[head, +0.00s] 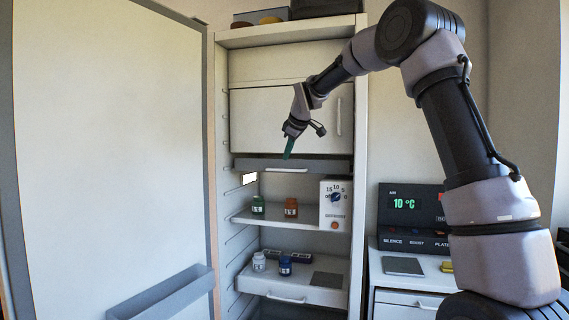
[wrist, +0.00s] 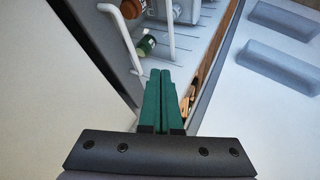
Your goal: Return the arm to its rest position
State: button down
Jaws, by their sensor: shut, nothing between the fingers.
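My arm reaches from the right side of the head view up and over toward the shelf unit. The gripper is in the air in front of the shelves and appears apart from the bottles.
The shelf unit (head: 360,110) holds green (head: 258,204) and orange (head: 291,206) bottles beside a white dial box (head: 335,205). White (head: 259,262) and blue (head: 285,265) bottles stand lower. A display panel (head: 411,212) is at right; a large whiteboard-like panel (head: 110,150) fills the left.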

jog(key=s+d+r+m, duration=0.1)
jog(key=s+d+m, duration=0.25)
jog(key=s, duration=0.45)
jog(key=s+d+r+m+h, duration=0.1)
jog(key=s+d+m, duration=0.1)
jog(key=s+d, duration=0.35)
jog(key=s+d+r+m, duration=0.2)
jog(key=s+d+m, duration=0.1)
jog(key=s, duration=0.6)
jog(key=s+d+f+m, duration=0.2)
jog(key=s+f+m, duration=0.2)
jog(key=s, duration=0.6)
jog(key=s+d+f+m, duration=0.3)
jog(key=s+f+m, duration=0.1)
jog(key=s, duration=0.6)
jog(key=shift+s+f, duration=0.15)
jog(key=shift+f, duration=0.25)
